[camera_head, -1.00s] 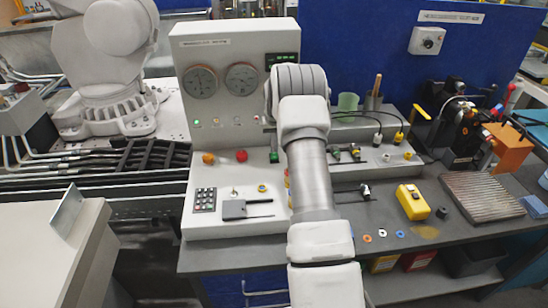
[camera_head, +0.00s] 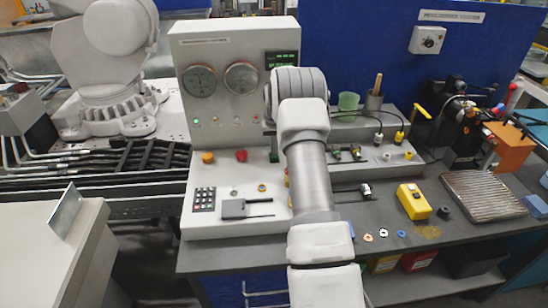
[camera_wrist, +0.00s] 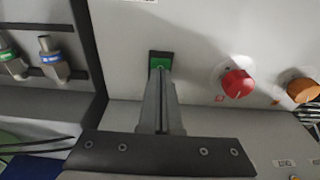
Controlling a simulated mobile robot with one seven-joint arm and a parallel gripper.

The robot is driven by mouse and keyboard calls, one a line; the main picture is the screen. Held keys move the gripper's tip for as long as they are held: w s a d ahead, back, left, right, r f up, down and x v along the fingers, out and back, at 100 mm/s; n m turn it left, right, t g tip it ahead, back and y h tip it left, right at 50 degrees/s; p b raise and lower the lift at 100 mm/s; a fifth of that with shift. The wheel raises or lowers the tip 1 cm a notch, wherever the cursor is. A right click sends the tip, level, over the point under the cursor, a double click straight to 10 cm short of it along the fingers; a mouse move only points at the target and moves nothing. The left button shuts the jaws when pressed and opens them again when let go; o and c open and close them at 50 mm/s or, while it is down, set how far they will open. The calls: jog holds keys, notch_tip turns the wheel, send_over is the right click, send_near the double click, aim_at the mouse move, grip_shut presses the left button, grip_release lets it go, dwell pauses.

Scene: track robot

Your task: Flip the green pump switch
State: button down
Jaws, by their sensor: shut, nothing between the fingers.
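The green switch (camera_wrist: 160,62) sits in a dark frame on the light grey panel in the wrist view. In the head view the green switch (camera_head: 274,157) shows as a small green patch to the right of the red knob, beside my arm. My gripper (camera_wrist: 159,73) is shut and empty, its fingertips at the lower edge of the switch in the wrist view. They partly cover it, and I cannot tell whether they touch it. In the head view my arm hides the gripper.
A red knob (camera_wrist: 237,83) and an orange knob (camera_wrist: 303,90) stand out from the panel near the switch. Hose fittings (camera_wrist: 52,58) are at the left of the wrist view. A yellow box (camera_head: 413,201) and a ribbed tray (camera_head: 484,196) lie on the bench at right.

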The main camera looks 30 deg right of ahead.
aim_at(274, 157)
jog(key=shift+f+b, duration=0.3)
jog(key=shift+f, duration=0.15)
dwell(0.3)
jog(key=shift+r+p, duration=1.6)
jog(key=shift+r, duration=1.9)
